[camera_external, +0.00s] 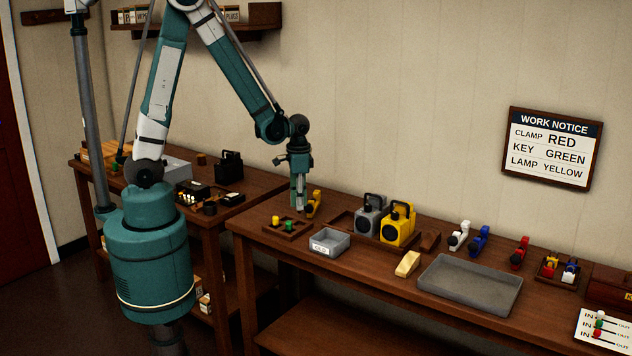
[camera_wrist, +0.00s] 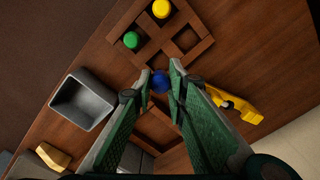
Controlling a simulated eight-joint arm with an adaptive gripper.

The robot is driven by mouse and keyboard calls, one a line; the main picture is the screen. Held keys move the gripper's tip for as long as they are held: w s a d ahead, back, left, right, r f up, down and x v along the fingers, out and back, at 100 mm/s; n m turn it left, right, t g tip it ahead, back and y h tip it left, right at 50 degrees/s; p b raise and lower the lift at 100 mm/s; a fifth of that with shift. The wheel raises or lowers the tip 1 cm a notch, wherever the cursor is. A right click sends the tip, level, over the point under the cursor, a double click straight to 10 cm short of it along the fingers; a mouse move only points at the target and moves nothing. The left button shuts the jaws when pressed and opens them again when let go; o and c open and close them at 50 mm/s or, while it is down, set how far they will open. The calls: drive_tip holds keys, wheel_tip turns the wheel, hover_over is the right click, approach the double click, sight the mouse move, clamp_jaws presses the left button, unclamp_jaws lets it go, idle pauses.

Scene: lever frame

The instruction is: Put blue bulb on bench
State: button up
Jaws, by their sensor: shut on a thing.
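The blue bulb (camera_wrist: 161,81) is between my fingertips in the wrist view; I cannot make it out in the external view. My gripper (camera_wrist: 161,78) is shut on it. In the external view my gripper (camera_external: 299,207) points down over the bench (camera_external: 265,252), just behind the wooden bulb rack. The bulb's height above the bench is hard to tell. The rack (camera_external: 287,236) holds a yellow bulb (camera_external: 276,220) and a green bulb (camera_external: 289,225). In the wrist view its compartment (camera_wrist: 187,40) beside the green bulb (camera_wrist: 130,40) is empty.
A yellow clamp (camera_external: 315,202) stands close to my gripper's right. A grey bin (camera_external: 330,243) is in front, and grey (camera_external: 370,216) and yellow (camera_external: 397,225) lamps stand in a wooden tray. Farther right are a yellow block (camera_external: 408,263) and an empty grey tray (camera_external: 470,285).

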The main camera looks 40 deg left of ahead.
sight(299, 212)
drive_tip(key=shift+f+b, duration=1.35)
drive_tip(key=shift+f, duration=1.45)
drive_tip(key=shift+f+b, duration=0.3)
drive_tip(key=shift+f, duration=0.05)
drive_tip(key=o, duration=0.9)
drive_tip(key=shift+r, duration=0.1)
drive_tip(key=shift+r, duration=5.95)
